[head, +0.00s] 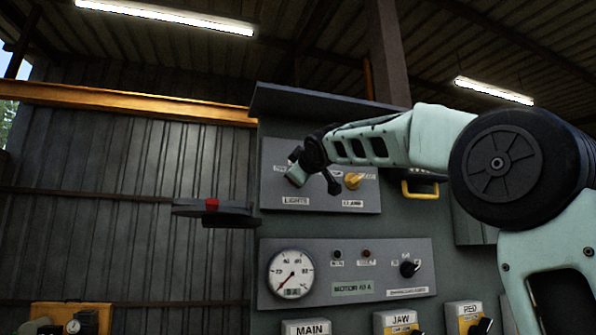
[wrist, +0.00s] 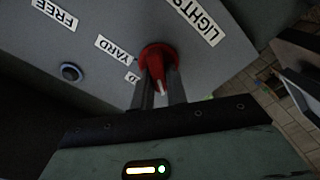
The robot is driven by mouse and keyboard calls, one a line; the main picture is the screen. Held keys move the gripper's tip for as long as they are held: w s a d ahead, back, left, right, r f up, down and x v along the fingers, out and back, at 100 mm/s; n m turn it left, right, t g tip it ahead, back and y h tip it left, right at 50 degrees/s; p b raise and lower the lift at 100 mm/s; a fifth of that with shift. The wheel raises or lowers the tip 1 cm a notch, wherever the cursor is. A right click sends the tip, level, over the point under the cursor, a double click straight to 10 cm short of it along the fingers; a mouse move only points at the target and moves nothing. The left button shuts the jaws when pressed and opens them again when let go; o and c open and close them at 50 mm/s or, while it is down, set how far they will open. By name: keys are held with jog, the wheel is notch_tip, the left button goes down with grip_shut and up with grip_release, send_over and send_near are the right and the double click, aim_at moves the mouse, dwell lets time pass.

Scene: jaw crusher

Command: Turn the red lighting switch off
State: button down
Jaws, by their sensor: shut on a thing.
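The red lighting switch (wrist: 158,60) is a round red rotary knob with a raised grip bar, on a grey plate beside a LIGHTS label (wrist: 200,20). A YARD label (wrist: 118,50) sits to its left in the wrist view. My gripper (wrist: 161,88) is shut on the switch's grip bar, with one dark finger on each side. In the head view my gripper (head: 298,168) is at the left of the upper panel (head: 330,203), above the LIGHTS label (head: 295,201). It covers the switch there, and the switch's pointing direction is hard to tell.
A yellow knob (head: 352,180) is right of my gripper on the same panel. Below are a gauge (head: 291,274) and a black knob (head: 409,268). A grey ledge with a red button (head: 212,204) juts out at left. Ceiling lamps (head: 165,16) are lit.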

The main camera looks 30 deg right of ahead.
jog(key=shift+n, duration=0.7)
jog(key=shift+f, duration=0.1)
jog(key=c, duration=1.4)
grip_release()
jog(key=b+v, duration=0.6)
jog(key=v, duration=1.1)
jog(key=shift+s, duration=0.2)
jog(key=shift+a, duration=0.1)
